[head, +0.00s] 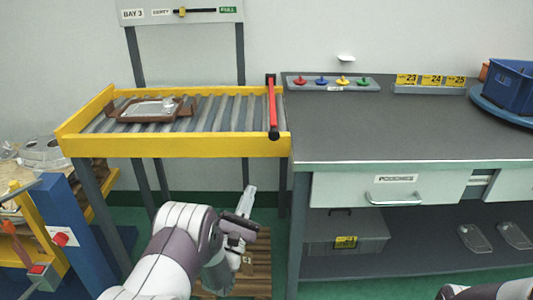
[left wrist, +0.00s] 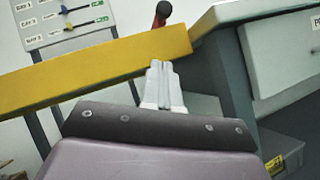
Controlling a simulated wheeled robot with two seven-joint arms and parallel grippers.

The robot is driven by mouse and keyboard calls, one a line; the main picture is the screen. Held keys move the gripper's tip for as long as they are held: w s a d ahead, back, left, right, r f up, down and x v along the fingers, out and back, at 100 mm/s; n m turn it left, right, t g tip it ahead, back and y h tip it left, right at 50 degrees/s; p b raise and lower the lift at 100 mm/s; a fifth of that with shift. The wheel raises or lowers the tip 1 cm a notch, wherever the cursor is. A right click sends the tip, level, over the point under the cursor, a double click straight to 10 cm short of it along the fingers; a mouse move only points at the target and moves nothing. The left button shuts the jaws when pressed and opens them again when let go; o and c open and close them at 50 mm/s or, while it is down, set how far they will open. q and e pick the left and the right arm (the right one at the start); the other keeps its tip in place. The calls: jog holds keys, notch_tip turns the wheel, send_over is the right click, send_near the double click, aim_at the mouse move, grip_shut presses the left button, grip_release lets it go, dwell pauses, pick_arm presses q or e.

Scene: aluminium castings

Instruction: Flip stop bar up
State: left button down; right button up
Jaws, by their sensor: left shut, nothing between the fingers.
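The red stop bar (head: 272,106) lies across the right end of the roller conveyor, from a dark mount at the back to a black knob at the front yellow rail. In the left wrist view the bar's black knob end (left wrist: 163,10) shows above the yellow rail, with a little red below it. My left gripper (head: 248,198) is shut and empty, in front of the conveyor and below its front rail. In the left wrist view its fingertips (left wrist: 161,68) point toward the rail, below the knob and apart from it. My right gripper is out of view.
The roller conveyor's yellow frame (head: 180,146) carries a brown tray (head: 117,108) with a casting. The grey workbench (head: 420,130) adjoins it on the right, with a drawer (head: 390,190) below. A blue post (head: 75,225) stands at left.

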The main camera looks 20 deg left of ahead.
pick_arm(q)
jog(key=shift+s+d+r+b+x, duration=0.25)
jog(key=shift+r+x, duration=0.1)
jog(key=shift+x, duration=1.6)
jog(key=shift+s+d+r+b+x, duration=0.25)
jog(key=shift+r+x, duration=0.1)
jog(key=shift+x, duration=1.6)
jog(key=shift+s+d+r+b+x, duration=0.2)
jog(key=shift+r+x, duration=0.15)
jog(key=shift+x, duration=1.55)
